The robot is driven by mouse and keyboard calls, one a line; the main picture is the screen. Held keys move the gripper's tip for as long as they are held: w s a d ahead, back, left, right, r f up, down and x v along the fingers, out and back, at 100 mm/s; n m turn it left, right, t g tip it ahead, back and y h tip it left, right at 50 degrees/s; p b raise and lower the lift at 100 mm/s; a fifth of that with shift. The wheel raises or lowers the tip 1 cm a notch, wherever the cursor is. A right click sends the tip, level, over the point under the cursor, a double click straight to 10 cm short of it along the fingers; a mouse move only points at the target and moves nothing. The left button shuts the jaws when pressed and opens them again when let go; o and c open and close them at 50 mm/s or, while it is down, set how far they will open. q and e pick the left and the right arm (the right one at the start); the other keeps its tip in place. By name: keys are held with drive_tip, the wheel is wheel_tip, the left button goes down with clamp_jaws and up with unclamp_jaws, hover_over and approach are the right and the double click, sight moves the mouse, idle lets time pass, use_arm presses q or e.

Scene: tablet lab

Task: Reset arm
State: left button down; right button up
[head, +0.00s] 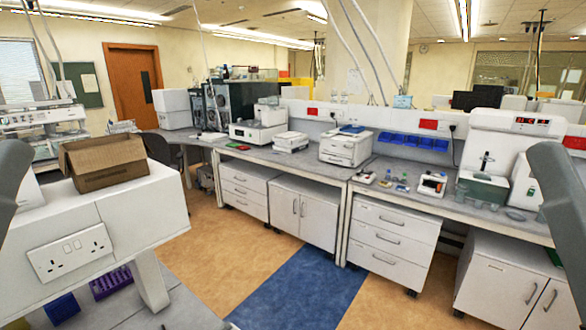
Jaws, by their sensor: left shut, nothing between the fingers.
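A dark grey part of my left arm (11,178) stands at the left edge of the head view. My left gripper is shut with nothing in it, and its fingertips cannot be made out clearly. A dark grey part of my right arm (562,205) reaches in at the right edge. My right gripper is not in view. Both arm parts are close to the camera and appear apart from the benches.
An open cardboard box (104,166) sits on a white bench unit (150,205) at the near left. A long grey bench (330,178) holds a printer (346,147) and lab machines. The blue floor strip (303,287) is clear.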

use_arm(q)
wheel_tip(320, 180, up, 24)
drive_tip(key=p, duration=2.2)
use_arm(e)
wheel_tip(320, 180, up, 24)
use_arm(q)
wheel_tip(320, 180, down, 31)
drive_tip(key=b, duration=3.1)
drive_tip(key=shift+b, duration=0.3)
use_arm(e)
wheel_tip(320, 180, down, 31)
use_arm(q)
drive_tip(key=shift+w, duration=0.1)
use_arm(e)
drive_tip(key=shift+w, duration=0.1)
